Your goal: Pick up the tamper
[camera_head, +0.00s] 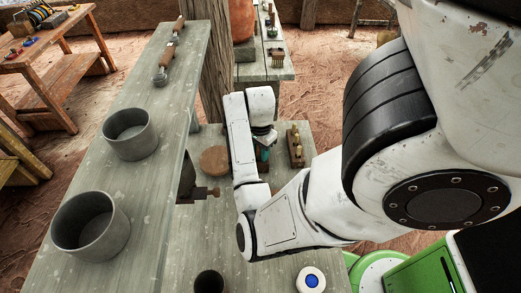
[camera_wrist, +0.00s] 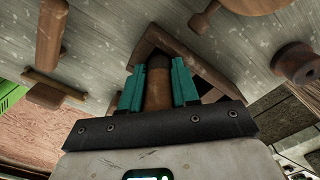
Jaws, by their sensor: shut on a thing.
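My gripper (camera_wrist: 158,70) is shut on a brown wooden cylinder with a dark end, which looks like the tamper (camera_wrist: 157,95). Its teal fingers stand on either side of it in the wrist view. In the head view my gripper (camera_head: 262,154) is low over the grey bench, and my arm hides what it holds. A brown wooden frame (camera_wrist: 213,77) lies just beyond the fingertips. I cannot tell whether the tamper touches the bench or the frame.
A round wooden disc (camera_head: 213,160) lies left of my gripper, and a wooden rack (camera_head: 297,147) stands right of it. A raised grey shelf (camera_head: 150,185) with two grey pots (camera_head: 130,133) runs along the left. A dark cup (camera_head: 209,282) and a white-and-blue round thing (camera_head: 311,281) are in front.

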